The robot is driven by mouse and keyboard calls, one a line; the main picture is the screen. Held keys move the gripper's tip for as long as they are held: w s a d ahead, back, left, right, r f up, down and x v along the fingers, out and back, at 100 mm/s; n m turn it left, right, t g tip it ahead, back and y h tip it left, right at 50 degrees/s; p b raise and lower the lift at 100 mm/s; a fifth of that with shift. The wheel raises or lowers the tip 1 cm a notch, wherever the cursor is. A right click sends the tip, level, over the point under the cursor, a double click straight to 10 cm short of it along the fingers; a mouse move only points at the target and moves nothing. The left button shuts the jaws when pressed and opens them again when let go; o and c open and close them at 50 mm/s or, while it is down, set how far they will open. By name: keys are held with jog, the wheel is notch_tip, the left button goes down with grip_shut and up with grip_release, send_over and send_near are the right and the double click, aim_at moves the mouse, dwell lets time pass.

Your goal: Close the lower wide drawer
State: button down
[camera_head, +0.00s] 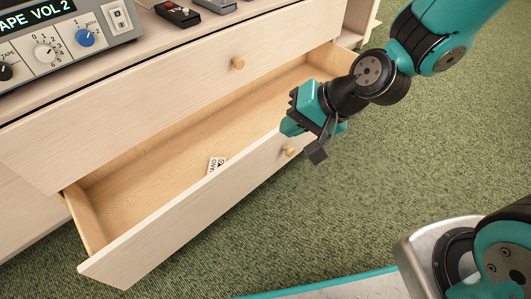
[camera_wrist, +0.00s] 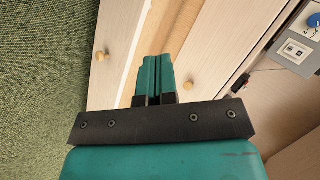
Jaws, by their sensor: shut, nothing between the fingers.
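The lower wide drawer (camera_head: 200,228) is pulled out of the light wood cabinet in the head view. Its inside is bare except for a small white card with black print (camera_head: 216,165). A round wooden knob (camera_head: 290,152) is on its front, near my gripper. My gripper (camera_head: 287,127) is shut and empty, over the right part of the drawer near its front panel's top edge. I cannot tell whether it touches the panel. In the wrist view, the shut fingers (camera_wrist: 154,60) overlap the drawer's opening, with the drawer front (camera_wrist: 118,45) and its knob (camera_wrist: 101,56) to their left.
The upper drawer front (camera_head: 150,90) with its knob (camera_head: 238,63) sits closed above. A grey tape device (camera_head: 60,40) and small gadgets, including a black one with a red part (camera_head: 178,13), stand on the cabinet top. Green carpet (camera_head: 400,150) is open in front.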

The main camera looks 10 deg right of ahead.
jog(key=w+d+f+m+t+h+b, duration=0.3)
jog(key=f+m, duration=0.5)
jog(key=f, duration=0.6)
jog(key=b, duration=0.5)
send_near(263, 144)
jog(key=shift+t+y, duration=0.4)
jog(key=w+f, duration=0.1)
jog(key=f, duration=0.1)
jog(key=w+a+f, duration=0.1)
jog(key=f, duration=0.1)
jog(key=w+f, duration=0.1)
jog(key=shift+a+f, duration=0.4)
jog(key=shift+w+a+r, duration=0.15)
jog(key=shift+w, duration=0.1)
jog(key=shift+w, duration=0.1)
